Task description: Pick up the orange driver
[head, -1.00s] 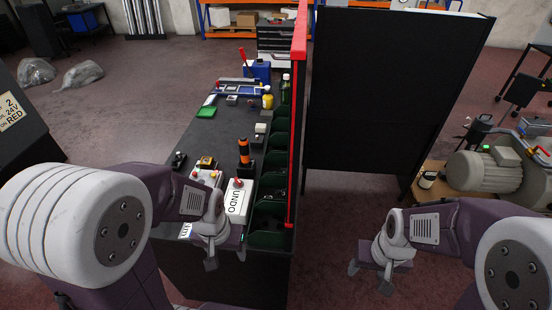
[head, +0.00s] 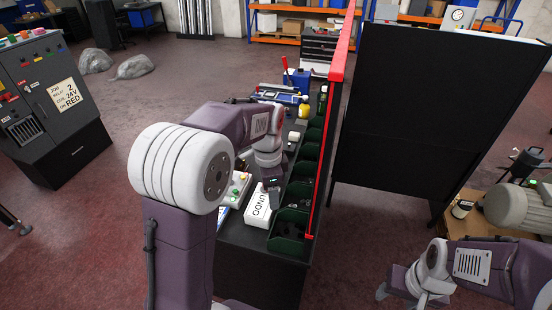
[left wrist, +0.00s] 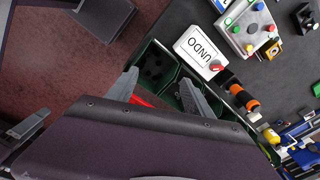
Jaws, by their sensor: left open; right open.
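The orange driver (left wrist: 243,96), black with orange bands, shows in the left wrist view beside the white UNDO box (left wrist: 199,52), to the right of my left gripper's fingers. In the head view now my left arm hides the driver. My left gripper (left wrist: 160,93) is open and empty, its fingers apart, with green bins behind them in the wrist view. In the head view it is over the bench near the UNDO box (head: 261,206), mostly hidden by its own wrist. My right gripper (head: 400,298) is open and empty at the lower right, away from the bench.
Green bins (head: 290,225) line the bench's right side, below a tall red-edged panel (head: 330,120). A button box (left wrist: 247,22) lies beside the UNDO box. Bottles and blue tools (head: 285,92) are at the bench's far end. A control cabinet (head: 45,100) stands at left.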

